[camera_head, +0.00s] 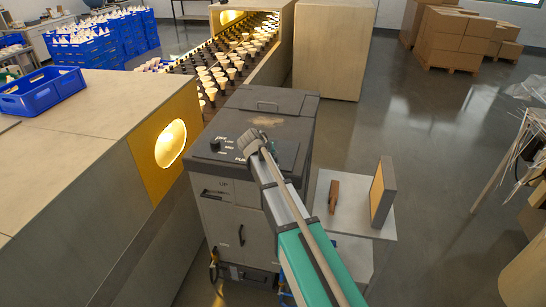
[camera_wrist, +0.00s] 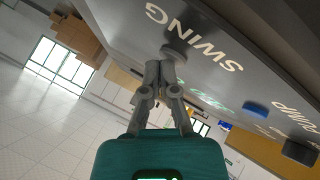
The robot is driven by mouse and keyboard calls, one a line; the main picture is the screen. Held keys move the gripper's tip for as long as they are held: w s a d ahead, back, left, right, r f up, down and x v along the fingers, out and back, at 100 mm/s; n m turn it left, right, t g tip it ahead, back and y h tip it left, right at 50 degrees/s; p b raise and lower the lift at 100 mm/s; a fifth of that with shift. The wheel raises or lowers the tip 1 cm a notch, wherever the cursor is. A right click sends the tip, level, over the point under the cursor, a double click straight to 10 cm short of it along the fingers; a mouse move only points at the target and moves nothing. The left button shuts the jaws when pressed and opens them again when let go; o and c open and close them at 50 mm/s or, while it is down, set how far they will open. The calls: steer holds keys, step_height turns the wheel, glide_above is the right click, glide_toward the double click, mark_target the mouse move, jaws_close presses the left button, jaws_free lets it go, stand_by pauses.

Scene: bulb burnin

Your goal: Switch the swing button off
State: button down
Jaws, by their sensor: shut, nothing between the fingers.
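The swing button (camera_wrist: 181,51) is a dark, round knob under the painted word SWING on the grey panel (camera_wrist: 232,35) in the wrist view. My gripper (camera_wrist: 168,63) is shut and empty. Its fingertips are right at the swing button; I cannot tell whether they touch it. In the head view my gripper (camera_head: 252,143) is over the top of the dark grey control cabinet (camera_head: 265,104) and hides the swing button there. The button's on or off state cannot be read.
On the panel are a blue button (camera_wrist: 255,108) and a dark knob (camera_wrist: 299,152) near the word PUMP. Left of the cabinet is a long bench-like housing (camera_head: 70,135) with a lit opening. A side shelf (camera_head: 345,210) with an upright board is at right.

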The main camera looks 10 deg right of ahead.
steer(key=shift+r+p, duration=0.55)
steer(key=shift+p, duration=0.05)
stand_by(0.3)
step_height(320, 180, up, 6)
steer(key=p, duration=0.6)
stand_by(1.5)
